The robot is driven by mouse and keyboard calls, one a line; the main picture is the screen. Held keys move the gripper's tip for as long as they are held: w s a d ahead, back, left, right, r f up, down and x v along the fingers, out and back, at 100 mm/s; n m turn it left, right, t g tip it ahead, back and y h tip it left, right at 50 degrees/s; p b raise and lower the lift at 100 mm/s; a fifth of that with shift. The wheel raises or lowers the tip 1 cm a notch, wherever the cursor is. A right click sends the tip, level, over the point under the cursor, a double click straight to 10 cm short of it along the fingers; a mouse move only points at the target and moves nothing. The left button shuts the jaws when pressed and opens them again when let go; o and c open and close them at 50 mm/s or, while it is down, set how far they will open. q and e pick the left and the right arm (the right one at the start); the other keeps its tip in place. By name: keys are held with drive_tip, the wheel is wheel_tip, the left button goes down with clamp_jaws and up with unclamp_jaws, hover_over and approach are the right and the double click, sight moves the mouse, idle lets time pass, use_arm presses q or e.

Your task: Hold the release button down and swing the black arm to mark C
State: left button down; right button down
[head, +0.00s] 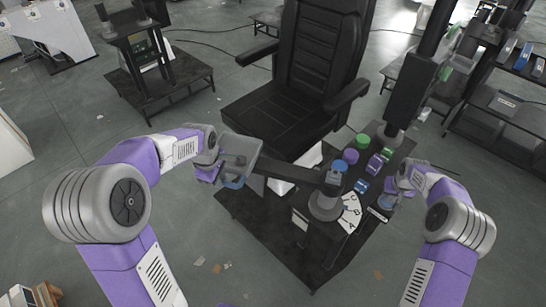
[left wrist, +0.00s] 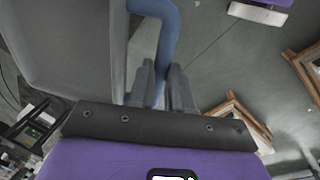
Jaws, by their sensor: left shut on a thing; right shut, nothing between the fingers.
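The black arm (head: 293,172) reaches left from a grey round post (head: 325,205) on the black console. A grey panel (head: 243,147) is at its left end, and also fills the left of the left wrist view (left wrist: 70,50). My left gripper (head: 232,181) is shut on a blue curved handle (left wrist: 163,38) by this panel. A white lettered dial plate (head: 351,212) lies right of the post; its letters are small. A blue cap (head: 338,165) stands by the post; I cannot tell which control is the release button. My right gripper (head: 387,198) is shut and empty beside the console's right side.
Green (head: 362,141), purple (head: 374,165) and blue (head: 361,186) controls crowd the console. A black seat (head: 275,110) stands behind the black arm. A dark upright column (head: 408,88) rises behind the console.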

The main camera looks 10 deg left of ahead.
drive_tip(key=shift+s, duration=0.1)
use_arm(q)
drive_tip(key=s+d+n, duration=0.3)
drive_tip(key=s+d, duration=0.2)
drive_tip(key=s, duration=0.3)
drive_tip(key=s+d+n+y, duration=0.1)
drive_tip(key=s+d+n, duration=0.2)
drive_tip(key=s, duration=0.6)
drive_tip(key=d, duration=0.2)
drive_tip(key=shift+d+n, duration=0.4)
use_arm(e)
drive_tip(key=shift+a+f, duration=0.1)
